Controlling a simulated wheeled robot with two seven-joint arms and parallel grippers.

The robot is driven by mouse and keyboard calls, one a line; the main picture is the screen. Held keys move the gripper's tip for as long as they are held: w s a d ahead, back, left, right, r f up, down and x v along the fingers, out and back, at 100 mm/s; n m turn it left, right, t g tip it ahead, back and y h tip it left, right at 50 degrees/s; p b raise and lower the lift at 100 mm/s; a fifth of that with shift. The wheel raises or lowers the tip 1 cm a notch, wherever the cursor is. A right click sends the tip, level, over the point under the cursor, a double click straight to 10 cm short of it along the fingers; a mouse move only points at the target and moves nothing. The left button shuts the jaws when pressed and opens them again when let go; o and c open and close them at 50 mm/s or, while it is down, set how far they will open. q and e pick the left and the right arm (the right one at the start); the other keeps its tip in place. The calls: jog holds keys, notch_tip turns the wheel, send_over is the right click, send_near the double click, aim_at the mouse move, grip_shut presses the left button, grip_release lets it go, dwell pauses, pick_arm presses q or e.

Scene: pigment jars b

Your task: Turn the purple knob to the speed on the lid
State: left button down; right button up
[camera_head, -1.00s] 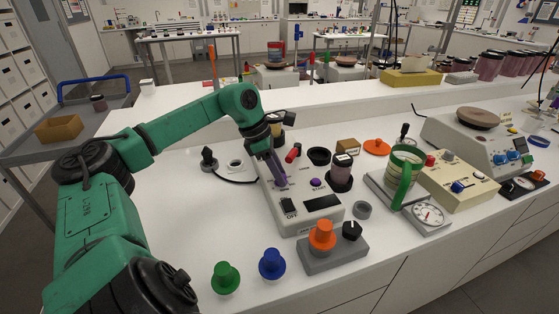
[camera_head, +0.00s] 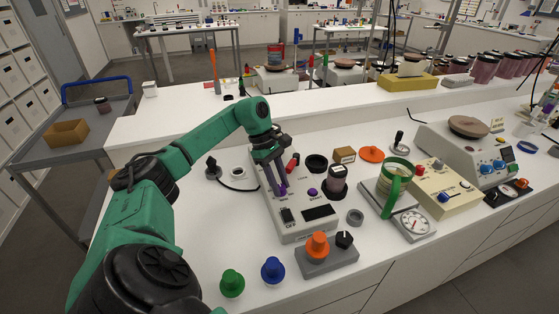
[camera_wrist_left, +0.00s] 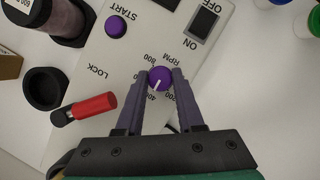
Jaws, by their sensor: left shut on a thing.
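The purple knob (camera_wrist_left: 160,78) sits on the light grey mixer base (camera_head: 290,226), with a dial marked in RPM around it. Its white pointer line slants to the lower left in the left wrist view, near the 400 mark. My left gripper (camera_wrist_left: 162,82) is shut on the knob, one finger at each side. In the head view my left gripper (camera_head: 281,192) reaches down onto the base and hides the knob. A dark jar (camera_head: 337,184) with a labelled lid (camera_head: 338,171) stands on the base; the lid's writing is too small to read there. My right gripper is out of view.
A purple START button (camera_wrist_left: 115,27), a power switch (camera_wrist_left: 202,26) and a red-handled lock (camera_wrist_left: 92,106) are close to the gripper. A grey block with an orange knob (camera_head: 317,245) is nearby.

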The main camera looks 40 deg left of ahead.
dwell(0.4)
pick_arm(q)
jog(key=c, duration=0.5)
grip_release()
jog(key=p+v, duration=0.2)
jog(key=v, duration=1.2)
jog(key=shift+a+r, duration=0.1)
jog(key=shift+r, duration=0.2)
